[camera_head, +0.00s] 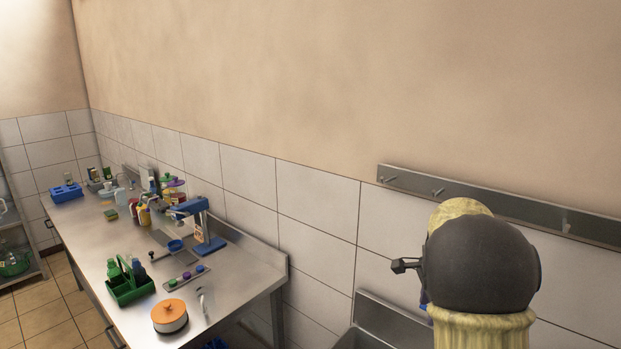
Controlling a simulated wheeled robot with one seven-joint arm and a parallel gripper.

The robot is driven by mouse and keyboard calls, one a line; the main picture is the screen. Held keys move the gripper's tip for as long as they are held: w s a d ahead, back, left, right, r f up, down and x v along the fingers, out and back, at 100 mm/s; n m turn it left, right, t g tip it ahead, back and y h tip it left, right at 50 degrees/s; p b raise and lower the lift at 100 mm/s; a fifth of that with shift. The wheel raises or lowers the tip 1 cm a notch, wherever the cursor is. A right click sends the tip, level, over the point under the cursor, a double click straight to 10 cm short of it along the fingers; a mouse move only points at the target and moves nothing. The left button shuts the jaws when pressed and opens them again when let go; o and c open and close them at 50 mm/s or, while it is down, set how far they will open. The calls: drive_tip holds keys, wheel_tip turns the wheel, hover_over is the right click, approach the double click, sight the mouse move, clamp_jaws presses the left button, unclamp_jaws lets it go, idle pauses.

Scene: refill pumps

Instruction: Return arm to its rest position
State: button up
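My arm (482,262) stands raised at the right of the head view, a large dark rounded link with pale yellow parts above and below it. A small dark angular part (405,265) sticks out to its left, in front of the tiled wall. It may belong to my gripper, but its fingers cannot be made out. A bit of blue shows at the arm's left edge, and I cannot tell what it is. No held object can be made out.
A steel counter (226,284) at left bears an orange-lidded pot (169,316), a green caddy (131,284), a blue stand (203,226) and several bottles. A hook rail (500,203) is on the wall behind my arm. A steel basin or counter edge (385,322) lies below it.

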drive_tip(key=s+a+f+n, duration=0.3)
drive_tip(key=s+a+n, duration=0.1)
drive_tip(key=s+n, duration=0.2)
drive_tip(key=s+a+f+n+b, duration=0.1)
drive_tip(key=s+a+f+n, duration=0.2)
drive_tip(key=s+n, duration=0.3)
drive_tip(key=s+a+f+n+b, duration=0.1)
drive_tip(key=s+a+f+n, duration=0.1)
drive_tip(key=s+a+n, duration=0.3)
drive_tip(key=s, duration=0.3)
drive_tip(key=shift+f+n+t+y, duration=0.3)
drive_tip(key=shift+f+n, duration=0.1)
drive_tip(key=shift+c, duration=0.5)
